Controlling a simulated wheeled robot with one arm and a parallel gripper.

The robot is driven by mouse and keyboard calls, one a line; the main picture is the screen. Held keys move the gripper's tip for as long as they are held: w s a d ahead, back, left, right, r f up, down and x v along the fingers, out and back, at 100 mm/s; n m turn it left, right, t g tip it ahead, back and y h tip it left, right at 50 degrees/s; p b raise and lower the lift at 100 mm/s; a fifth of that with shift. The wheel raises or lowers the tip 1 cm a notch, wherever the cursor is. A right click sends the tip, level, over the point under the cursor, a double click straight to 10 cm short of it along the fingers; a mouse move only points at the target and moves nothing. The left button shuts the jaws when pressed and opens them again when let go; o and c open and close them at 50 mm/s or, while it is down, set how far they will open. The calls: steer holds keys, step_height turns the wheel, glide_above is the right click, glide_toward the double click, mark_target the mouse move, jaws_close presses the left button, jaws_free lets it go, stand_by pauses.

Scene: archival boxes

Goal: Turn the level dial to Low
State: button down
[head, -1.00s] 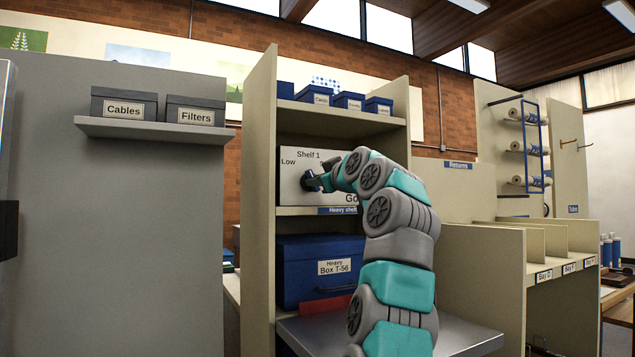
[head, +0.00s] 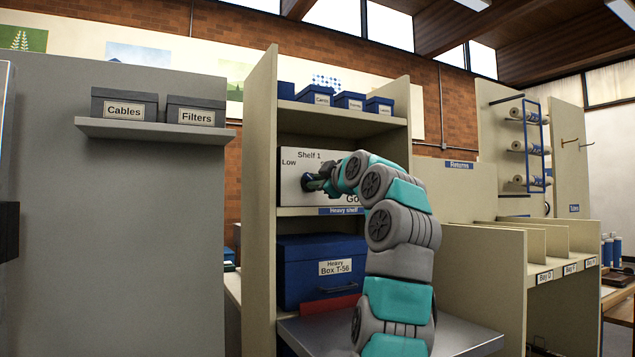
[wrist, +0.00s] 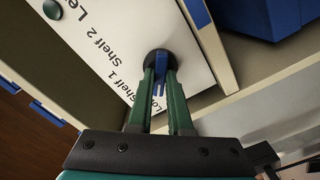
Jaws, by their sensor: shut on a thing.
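The level dial (wrist: 158,56) is a dark round knob with a blue grip on the white panel (wrist: 118,48). In the wrist view, my gripper (wrist: 161,82) has its two green fingers on either side of the blue grip, shut on it. The "Low" label (wrist: 155,98) is partly covered by the left finger. In the head view, the panel (head: 310,157) shows "Shelf 1" and "Low", and my gripper (head: 313,182) is at its face, just right of and below "Low". My arm hides the panel's right part. The dial's exact setting cannot be read.
The panel sits in a shelf bay between two uprights, above a "Heavy shelf" edge (head: 345,211) and a blue box, T-56 (head: 310,283). Small blue boxes (head: 349,100) stand above. A green round knob (wrist: 53,9) is further along the panel in the wrist view.

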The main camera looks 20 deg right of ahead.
steer(key=c, duration=0.8)
jaws_free()
steer(key=shift+c, duration=0.2)
steer(key=shift+s, duration=0.1)
steer(key=s+b, duration=0.1)
steer(key=s, duration=0.6)
steer(key=shift+s+b, duration=0.3)
steer(key=shift+b, duration=0.05)
